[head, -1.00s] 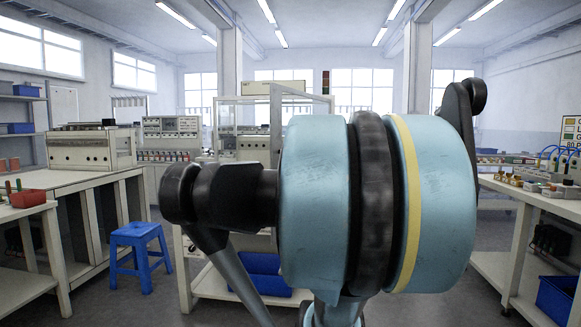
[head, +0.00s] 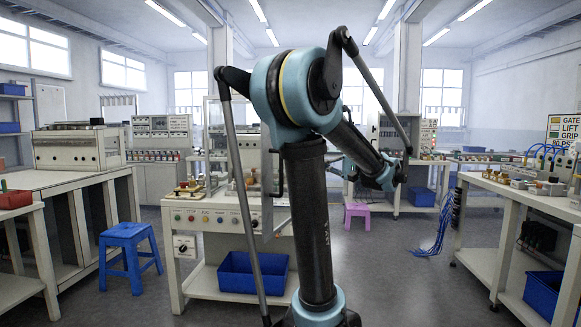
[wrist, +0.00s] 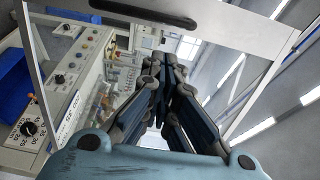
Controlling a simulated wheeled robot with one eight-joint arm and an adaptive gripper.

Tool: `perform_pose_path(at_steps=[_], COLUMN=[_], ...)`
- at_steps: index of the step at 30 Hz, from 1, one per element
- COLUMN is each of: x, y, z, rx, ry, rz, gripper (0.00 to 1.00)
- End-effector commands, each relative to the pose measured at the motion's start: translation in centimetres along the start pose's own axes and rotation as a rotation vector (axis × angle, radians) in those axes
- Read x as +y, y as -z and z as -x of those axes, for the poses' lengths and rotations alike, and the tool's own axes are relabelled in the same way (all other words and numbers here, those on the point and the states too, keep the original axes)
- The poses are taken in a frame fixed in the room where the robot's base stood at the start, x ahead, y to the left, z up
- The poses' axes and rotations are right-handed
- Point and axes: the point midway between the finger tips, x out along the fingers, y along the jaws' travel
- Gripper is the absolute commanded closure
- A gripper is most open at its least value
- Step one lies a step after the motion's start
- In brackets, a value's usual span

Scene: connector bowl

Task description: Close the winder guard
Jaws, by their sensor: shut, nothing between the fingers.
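The winder guard (head: 267,190) is a pale grey frame on the winder bench in the head view, partly hidden behind my arm. It looks swung out toward me, seen almost edge-on, with a dark handle at its near edge. In the wrist view, a pale frame bar (wrist: 215,32) with a long dark handle (wrist: 140,11) crosses the top, seemingly the guard close up. My gripper (wrist: 165,65) is shut and empty, its dark fingers below that bar in the picture. I cannot tell whether they touch the guard.
The winder bench has a control panel (head: 215,218) with knobs and buttons, and a blue bin (head: 252,275) below. A blue stool (head: 128,250) stands to the left, a pink stool (head: 357,213) farther back. A side bench (head: 520,195) is at right.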

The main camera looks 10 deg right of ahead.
Motion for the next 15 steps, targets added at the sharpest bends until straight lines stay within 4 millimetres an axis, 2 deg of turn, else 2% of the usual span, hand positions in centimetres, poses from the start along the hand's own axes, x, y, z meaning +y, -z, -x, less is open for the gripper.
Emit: perform_pose_path(at_steps=[5, 15], x=[0.0, 0.0], y=[0.0, -0.1], z=[-1.4, -5.7], rx=[-0.003, -0.004], ry=[0.002, 0.001], rz=[0.0, 0.0], gripper=[1.0, 1.0])
